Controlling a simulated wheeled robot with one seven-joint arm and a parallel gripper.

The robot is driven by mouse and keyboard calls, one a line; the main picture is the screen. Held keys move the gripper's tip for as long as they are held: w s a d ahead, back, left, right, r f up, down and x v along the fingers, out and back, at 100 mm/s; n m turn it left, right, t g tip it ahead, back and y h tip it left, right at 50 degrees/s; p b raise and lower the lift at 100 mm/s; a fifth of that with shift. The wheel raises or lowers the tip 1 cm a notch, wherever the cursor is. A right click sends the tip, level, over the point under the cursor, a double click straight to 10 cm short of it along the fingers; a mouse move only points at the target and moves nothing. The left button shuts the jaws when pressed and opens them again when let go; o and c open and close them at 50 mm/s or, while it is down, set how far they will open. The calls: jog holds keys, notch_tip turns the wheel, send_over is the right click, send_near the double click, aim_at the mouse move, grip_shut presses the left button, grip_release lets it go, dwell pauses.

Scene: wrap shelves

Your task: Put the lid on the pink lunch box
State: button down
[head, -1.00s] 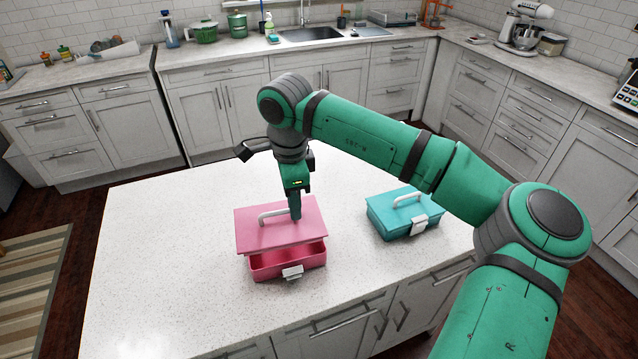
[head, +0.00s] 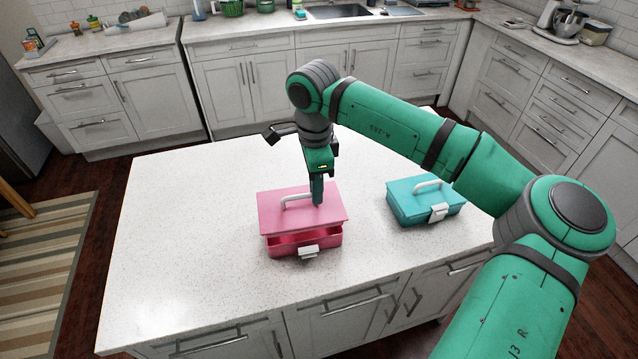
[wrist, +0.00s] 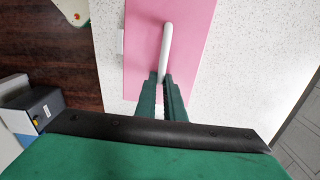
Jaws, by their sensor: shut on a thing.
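The pink lunch box (head: 290,248) stands on the white island, its front wall and white latch (head: 308,252) facing me. The pink lid (head: 275,217) with its white handle (head: 297,197) is above it, with a dark gap at the front showing the inside. In the wrist view the lid (wrist: 190,40) fills the upper middle and hides the box. My gripper (head: 317,203) is shut on the lid's white handle, near its right end; the wrist view shows the handle (wrist: 167,45) between the fingertips (wrist: 161,82). Whether the lid's back edge touches the box is hidden.
A teal lunch box (head: 410,208) with a closed lid, white handle and latch stands to the right on the island. The island top (head: 180,230) is clear to the left. Counters with a sink (head: 340,11) run along the back.

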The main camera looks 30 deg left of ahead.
jog(key=shift+a+f, duration=0.1)
jog(key=shift+f, duration=0.65)
jog(key=shift+w+f, duration=0.1)
jog(key=shift+f, duration=0.85)
jog(key=shift+w, duration=0.1)
jog(key=shift+d, duration=0.2)
jog(key=shift+a, duration=0.2)
jog(key=shift+f, duration=1.1)
dwell(0.4)
